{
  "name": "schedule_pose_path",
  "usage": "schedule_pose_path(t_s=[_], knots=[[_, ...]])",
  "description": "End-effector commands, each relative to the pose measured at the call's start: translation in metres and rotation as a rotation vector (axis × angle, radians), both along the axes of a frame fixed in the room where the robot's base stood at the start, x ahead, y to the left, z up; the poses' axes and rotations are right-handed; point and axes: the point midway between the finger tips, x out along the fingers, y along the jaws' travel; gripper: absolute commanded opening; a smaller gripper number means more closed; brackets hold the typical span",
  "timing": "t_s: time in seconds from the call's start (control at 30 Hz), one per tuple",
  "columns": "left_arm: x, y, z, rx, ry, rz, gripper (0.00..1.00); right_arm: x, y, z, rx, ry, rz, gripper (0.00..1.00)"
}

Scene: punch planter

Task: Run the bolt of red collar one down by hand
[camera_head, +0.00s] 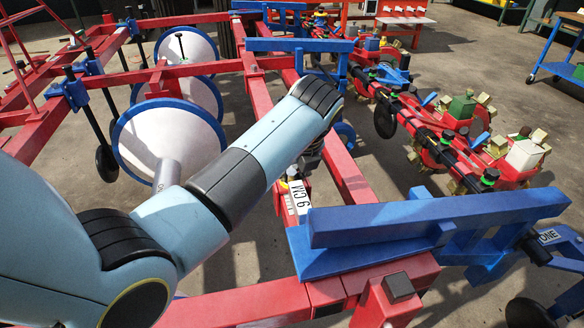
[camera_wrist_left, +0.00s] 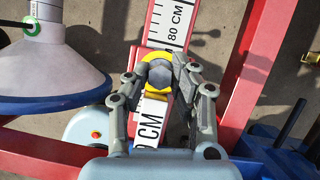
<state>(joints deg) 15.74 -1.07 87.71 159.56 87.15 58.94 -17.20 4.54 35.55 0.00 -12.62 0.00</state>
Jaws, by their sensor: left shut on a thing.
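In the left wrist view, a grey bolt head (camera_wrist_left: 160,73) sits at the middle of a yellow ring (camera_wrist_left: 152,59), over a bar with a white centimetre scale (camera_wrist_left: 172,25). My left gripper (camera_wrist_left: 162,66) is shut on the bolt head, one finger on each side. The red collar under the bolt is mostly hidden by the ring and fingers, and I cannot make out its number. In the head view my left arm hides most of the bolt area; a white "CM" label (camera_head: 299,196) shows just below it. My right gripper is not in view.
A red beam (camera_wrist_left: 258,70) runs close to the right of the fingers. A white cone with a blue rim (camera_wrist_left: 62,75) stands at the left. In the head view, a blue bar (camera_head: 430,216) crosses at lower right, and red planter units (camera_head: 440,150) stand beyond.

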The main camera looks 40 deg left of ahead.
Motion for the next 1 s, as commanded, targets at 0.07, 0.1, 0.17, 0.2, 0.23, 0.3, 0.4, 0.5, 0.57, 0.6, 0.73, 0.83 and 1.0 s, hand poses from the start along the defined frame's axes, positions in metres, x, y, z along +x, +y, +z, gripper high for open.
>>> schedule_pose_path(t_s=[0.07,0.1,0.17,0.2,0.23,0.3,0.4,0.5,0.57,0.6,0.73,0.83,1.0], knots=[[-0.001,0.0,0.003,-0.001,0.002,-0.047,0.0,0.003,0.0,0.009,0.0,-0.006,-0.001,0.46],[-0.001,0.0,0.003,-0.001,0.002,-0.06,0.0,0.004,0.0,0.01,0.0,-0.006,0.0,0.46],[-0.001,-0.001,0.001,-0.002,0.001,-0.068,0.0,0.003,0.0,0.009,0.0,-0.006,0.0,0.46],[-0.001,-0.001,0.0,-0.001,0.002,-0.067,0.0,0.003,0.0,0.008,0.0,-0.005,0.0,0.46],[-0.001,-0.001,0.0,-0.001,0.002,-0.067,0.0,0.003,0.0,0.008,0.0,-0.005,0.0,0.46],[-0.001,-0.001,0.0,-0.001,0.002,-0.067,0.0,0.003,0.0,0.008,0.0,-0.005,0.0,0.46],[-0.001,-0.001,0.0,-0.001,0.002,-0.066,0.3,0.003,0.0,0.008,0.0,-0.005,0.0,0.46],[-0.001,0.0,0.0,-0.001,0.002,-0.066,0.43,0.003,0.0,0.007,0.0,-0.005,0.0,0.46],[-0.001,0.0,0.0,0.0,0.002,-0.066,0.46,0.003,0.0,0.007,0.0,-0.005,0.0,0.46],[-0.001,0.0,0.0,0.0,0.002,-0.066,0.46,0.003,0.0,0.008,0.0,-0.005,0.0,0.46],[-0.001,0.0,0.0,0.0,0.001,-0.065,0.46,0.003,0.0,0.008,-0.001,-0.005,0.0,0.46],[-0.001,-0.001,0.003,-0.001,0.0,-0.065,0.46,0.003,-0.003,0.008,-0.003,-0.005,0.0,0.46],[-0.005,-0.009,0.024,-0.002,-0.003,-0.064,0.46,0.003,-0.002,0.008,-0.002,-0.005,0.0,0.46]])
